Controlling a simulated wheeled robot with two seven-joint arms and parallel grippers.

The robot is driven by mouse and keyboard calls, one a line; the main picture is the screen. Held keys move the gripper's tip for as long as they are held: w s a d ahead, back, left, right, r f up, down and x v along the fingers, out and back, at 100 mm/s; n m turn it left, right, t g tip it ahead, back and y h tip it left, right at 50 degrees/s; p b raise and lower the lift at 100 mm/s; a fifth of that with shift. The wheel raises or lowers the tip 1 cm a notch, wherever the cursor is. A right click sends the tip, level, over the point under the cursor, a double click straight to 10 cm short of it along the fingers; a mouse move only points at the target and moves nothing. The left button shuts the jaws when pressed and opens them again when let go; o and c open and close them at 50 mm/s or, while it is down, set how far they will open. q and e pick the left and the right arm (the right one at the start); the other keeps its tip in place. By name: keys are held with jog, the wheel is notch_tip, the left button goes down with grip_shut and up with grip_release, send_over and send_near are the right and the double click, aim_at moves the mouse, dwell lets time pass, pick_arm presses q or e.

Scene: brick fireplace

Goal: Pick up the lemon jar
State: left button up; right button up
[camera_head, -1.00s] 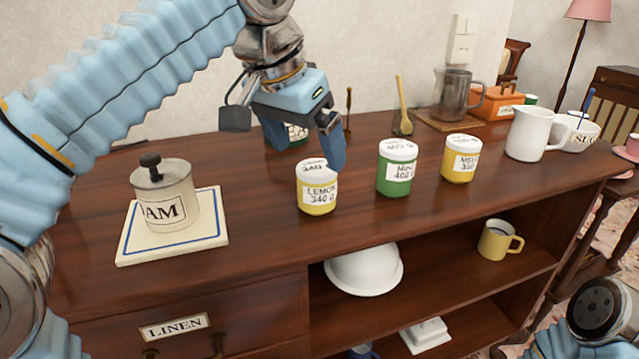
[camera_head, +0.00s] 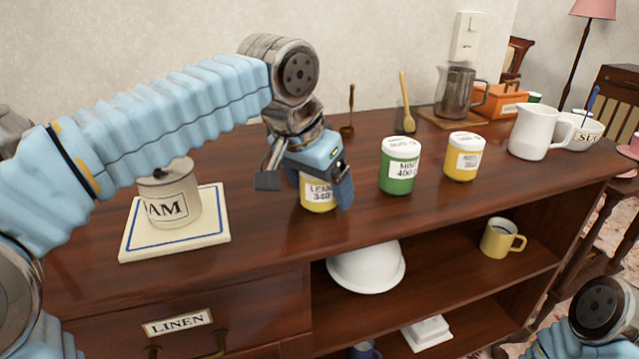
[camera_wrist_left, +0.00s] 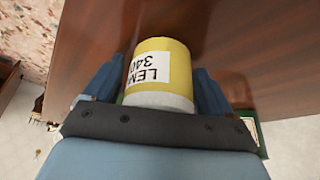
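The lemon jar (camera_head: 318,200) is a yellow jar with a white label and a white lid. It stands upright on the wooden sideboard, its top hidden behind my left gripper (camera_head: 322,188). My left gripper reaches down over it, one finger on each side. In the left wrist view the lemon jar (camera_wrist_left: 160,62) sits between the two blue fingers of the left gripper (camera_wrist_left: 157,78). The fingers look spread, with a slim gap at the left finger. My right gripper is not in view; only part of my right arm shows at the bottom right.
A green mint jar (camera_head: 399,168) and another yellow jar (camera_head: 463,158) stand to the right. A canister (camera_head: 168,205) on a tile (camera_head: 215,232) is at left. A white pitcher (camera_head: 535,132) is further right. The front strip of the sideboard top (camera_head: 270,235) is clear.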

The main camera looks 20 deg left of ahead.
pick_arm(q)
jog(key=c, duration=1)
jog(key=shift+c, duration=0.3)
jog(key=shift+r, duration=0.15)
